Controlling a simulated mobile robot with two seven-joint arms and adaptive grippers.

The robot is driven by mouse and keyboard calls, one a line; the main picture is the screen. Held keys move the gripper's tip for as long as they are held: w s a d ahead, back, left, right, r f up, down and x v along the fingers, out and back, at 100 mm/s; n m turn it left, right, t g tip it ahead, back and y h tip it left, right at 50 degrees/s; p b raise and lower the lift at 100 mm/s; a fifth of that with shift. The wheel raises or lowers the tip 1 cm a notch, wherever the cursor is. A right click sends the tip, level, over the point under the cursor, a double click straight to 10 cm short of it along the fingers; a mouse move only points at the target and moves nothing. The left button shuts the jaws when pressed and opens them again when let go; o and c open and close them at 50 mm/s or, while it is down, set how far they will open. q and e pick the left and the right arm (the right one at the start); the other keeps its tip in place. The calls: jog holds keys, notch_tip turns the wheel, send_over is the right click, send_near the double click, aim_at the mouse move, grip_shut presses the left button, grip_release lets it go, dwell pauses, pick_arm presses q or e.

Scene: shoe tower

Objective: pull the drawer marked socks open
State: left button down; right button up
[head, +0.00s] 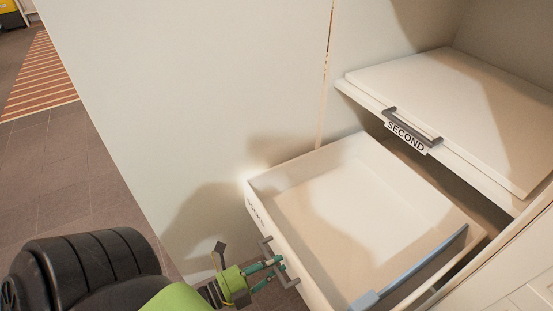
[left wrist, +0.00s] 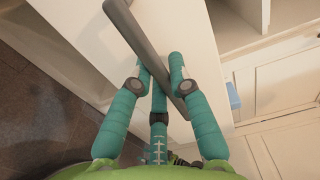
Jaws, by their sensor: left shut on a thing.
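The white drawer (head: 318,148) stands well out of the cabinet, and its inside looks empty. The small label on its front (head: 255,212) is seen at too steep a slant for me to read surely. Its dark grey handle (head: 267,248) is on the front face. My left gripper (head: 279,265) is shut on this handle. In the left wrist view, the teal fingers of my left gripper (left wrist: 166,75) close around the handle bar (left wrist: 136,32), which crosses at a slant. My right gripper is not in view.
Above and to the right is a white board or drawer front marked SECOND (head: 405,137), with its own dark handle (head: 412,127). A blue strip (head: 420,266) lies along the drawer's right side. A tall pale panel (head: 190,90) stands at left. Open floor (head: 60,165) lies beyond it.

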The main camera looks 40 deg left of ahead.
pick_arm(q)
jog(key=c, duration=1.1)
grip_release()
jog(key=shift+c, duration=0.2)
jog(key=v, duration=1.2)
